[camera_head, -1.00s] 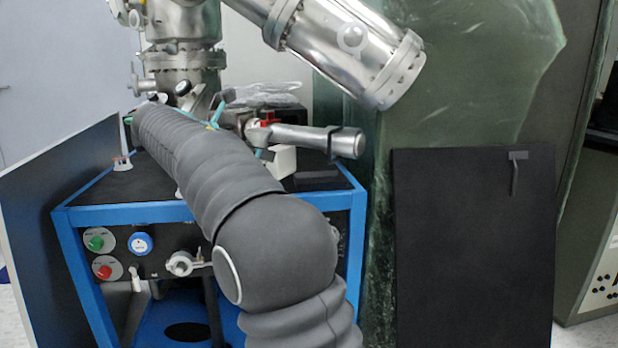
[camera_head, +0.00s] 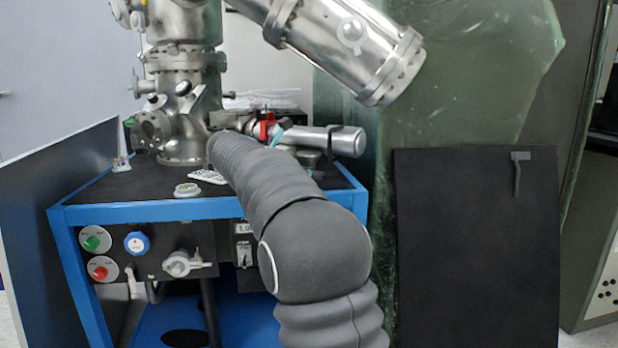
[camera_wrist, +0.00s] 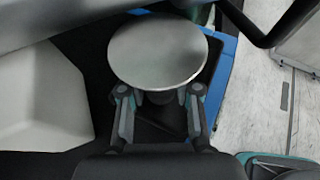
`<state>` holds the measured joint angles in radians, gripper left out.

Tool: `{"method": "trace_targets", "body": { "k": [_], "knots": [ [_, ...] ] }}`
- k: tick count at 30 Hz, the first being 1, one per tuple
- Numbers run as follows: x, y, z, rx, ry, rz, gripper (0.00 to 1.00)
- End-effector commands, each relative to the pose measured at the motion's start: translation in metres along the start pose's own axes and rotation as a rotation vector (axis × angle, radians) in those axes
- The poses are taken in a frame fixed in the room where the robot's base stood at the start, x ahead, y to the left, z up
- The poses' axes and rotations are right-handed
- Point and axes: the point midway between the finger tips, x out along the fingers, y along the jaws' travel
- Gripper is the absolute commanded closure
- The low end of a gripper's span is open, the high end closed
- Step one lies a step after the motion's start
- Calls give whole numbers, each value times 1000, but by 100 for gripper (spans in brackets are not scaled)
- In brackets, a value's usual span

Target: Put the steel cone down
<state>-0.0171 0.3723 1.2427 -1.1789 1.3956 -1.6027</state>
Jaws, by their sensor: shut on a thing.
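The steel cone (camera_wrist: 158,50) shows in the wrist view as a wide, round, shiny metal face just beyond my fingertips. My gripper (camera_wrist: 160,100) is shut on it, with one finger on each side of its narrower part below the disc. Its lower end is mostly hidden, so I cannot tell whether it touches the surface beneath.
A pale block (camera_wrist: 40,95) stands close left in the wrist view. The blue bench edge (camera_wrist: 228,65) and floor lie right. A steel chamber (camera_head: 185,110) and horizontal cylinder (camera_head: 345,141) stand near my arm. A small round fitting (camera_head: 187,190) lies on the bench front.

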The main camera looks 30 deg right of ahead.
Motion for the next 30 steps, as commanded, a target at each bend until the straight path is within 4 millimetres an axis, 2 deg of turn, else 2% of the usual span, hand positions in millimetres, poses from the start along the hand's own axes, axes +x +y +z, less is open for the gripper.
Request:
{"method": "trace_targets", "body": {
  "k": [12,13,14,25,30],
  "knots": [
    [4,0,-4,1,-1,2,100],
    [4,0,-4,1,-1,2,65],
    [4,0,-4,1,-1,2,58],
    [3,0,-1,2,-1,1,57],
    [-17,1,1,1,0,5,57]
  ]
}}
